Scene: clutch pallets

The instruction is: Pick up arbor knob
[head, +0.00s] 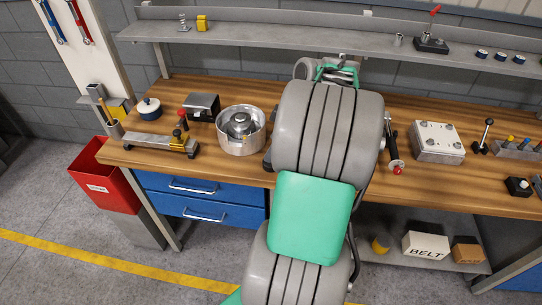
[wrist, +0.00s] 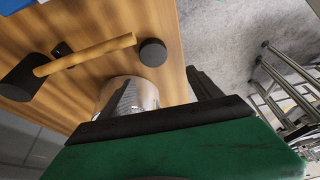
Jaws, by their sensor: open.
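No part in view can be named for certain as the arbor knob. In the wrist view a short black round piece (wrist: 152,52) stands on the wooden bench, apart from my jaws. In the head view a red-topped knob (head: 182,113) stands by a grey fixture at the left. My gripper (wrist: 168,95) is open. In the head view my arm hides my gripper and the middle of the bench.
A wooden-handled mallet (wrist: 88,53) lies near the black piece. A metal plate block (head: 437,141) stands right. A shelf (head: 300,37) runs above the bench.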

